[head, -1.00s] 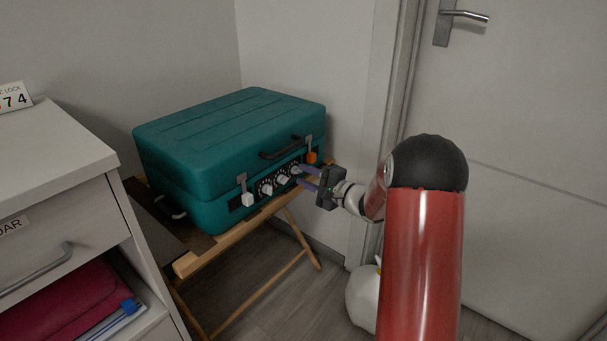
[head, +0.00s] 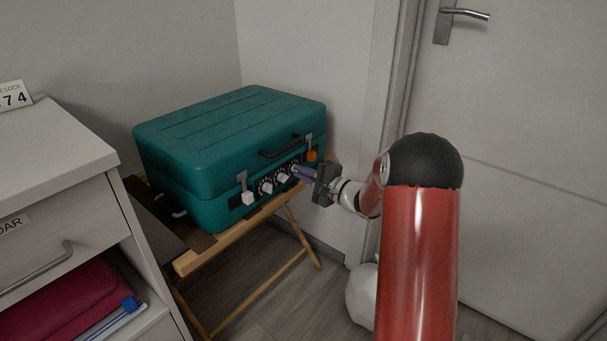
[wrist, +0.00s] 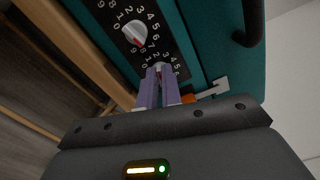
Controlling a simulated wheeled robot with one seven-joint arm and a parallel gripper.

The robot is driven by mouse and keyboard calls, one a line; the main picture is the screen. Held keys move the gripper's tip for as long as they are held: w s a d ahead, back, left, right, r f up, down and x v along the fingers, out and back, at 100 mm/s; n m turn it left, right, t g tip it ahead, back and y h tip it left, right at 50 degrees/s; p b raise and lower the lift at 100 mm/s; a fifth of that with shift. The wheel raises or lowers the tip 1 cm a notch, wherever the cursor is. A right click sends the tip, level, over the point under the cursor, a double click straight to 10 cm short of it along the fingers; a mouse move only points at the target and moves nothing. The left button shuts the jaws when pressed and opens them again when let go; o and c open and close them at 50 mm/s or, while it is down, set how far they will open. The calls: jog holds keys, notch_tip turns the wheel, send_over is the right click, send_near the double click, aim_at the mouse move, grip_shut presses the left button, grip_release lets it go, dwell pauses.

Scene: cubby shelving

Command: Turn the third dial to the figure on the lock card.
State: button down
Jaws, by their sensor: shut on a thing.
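The teal case (head: 225,130) stands on a wooden folding stand, with a row of white dials on a black number strip on its front. My gripper (head: 299,169) reaches in from the right, its purple fingers closed on the third dial, the rightmost one. In the wrist view the fingertips (wrist: 157,74) cover most of that dial, so its setting is hidden. The second dial (wrist: 134,33) shows beside them with a red pointer mark. The lock card (head: 14,97) stands on the cabinet at far left, partly cut off; 7 and 4 are readable, 4 last.
The wooden stand (head: 228,238) is below. A white cabinet (head: 60,150) is at left, a door (head: 530,130) at right.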

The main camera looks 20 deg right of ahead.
jog(key=shift+d+r+m+p, duration=0.1)
jog(key=shift+m+p, duration=0.15)
jog(key=shift+m, duration=2.6)
jog(key=shift+d+r+m+p, duration=0.1)
jog(key=shift+m+p, duration=0.1)
jog(key=shift+m, duration=2.65)
jog(key=shift+f, duration=0.1)
jog(key=c, duration=1.6)
grip_release()
jog(key=shift+w, duration=0.1)
